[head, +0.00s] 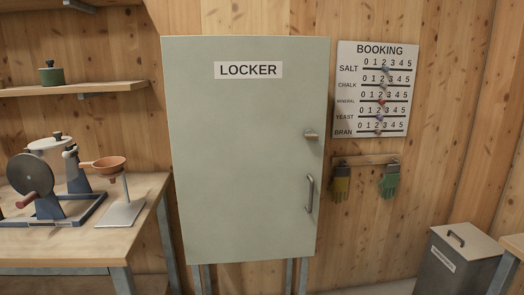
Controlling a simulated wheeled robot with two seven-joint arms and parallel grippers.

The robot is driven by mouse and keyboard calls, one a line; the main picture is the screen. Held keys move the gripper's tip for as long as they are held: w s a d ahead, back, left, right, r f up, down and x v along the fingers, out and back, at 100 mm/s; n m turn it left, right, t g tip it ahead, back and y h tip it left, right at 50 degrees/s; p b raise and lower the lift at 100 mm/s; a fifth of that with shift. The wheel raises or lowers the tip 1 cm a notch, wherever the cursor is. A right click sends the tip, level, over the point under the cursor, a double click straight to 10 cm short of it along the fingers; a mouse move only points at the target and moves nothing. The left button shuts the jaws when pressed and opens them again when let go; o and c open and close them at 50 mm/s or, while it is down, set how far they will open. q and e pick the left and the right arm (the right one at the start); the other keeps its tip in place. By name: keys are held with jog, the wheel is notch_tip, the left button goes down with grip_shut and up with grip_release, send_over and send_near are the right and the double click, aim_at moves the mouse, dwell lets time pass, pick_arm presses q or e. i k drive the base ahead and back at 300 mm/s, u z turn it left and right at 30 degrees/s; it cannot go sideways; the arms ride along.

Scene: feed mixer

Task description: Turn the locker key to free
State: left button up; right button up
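The locker (245,160) is a pale green cabinet with a shut door, labelled LOCKER, in the middle of the head view. A small key or turn-knob (311,134) sticks out near the door's right edge, lying roughly level; finer detail is too small to tell. Below it is a grey vertical bar handle (309,194). Neither of my grippers shows in the head view.
A bench (90,240) with a hand-cranked machine (40,180) and a funnel stand (122,210) stands left. A shelf holds a green pot (52,74). Right are a booking board (372,90), hanging gloves (389,182) and a grey bin (455,262).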

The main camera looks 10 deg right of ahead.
aim_at(309, 134)
jog(key=k, duration=0.5)
jog(key=z, duration=1.4)
jog(key=i, duration=1.25)
jog(key=u, duration=0.85)
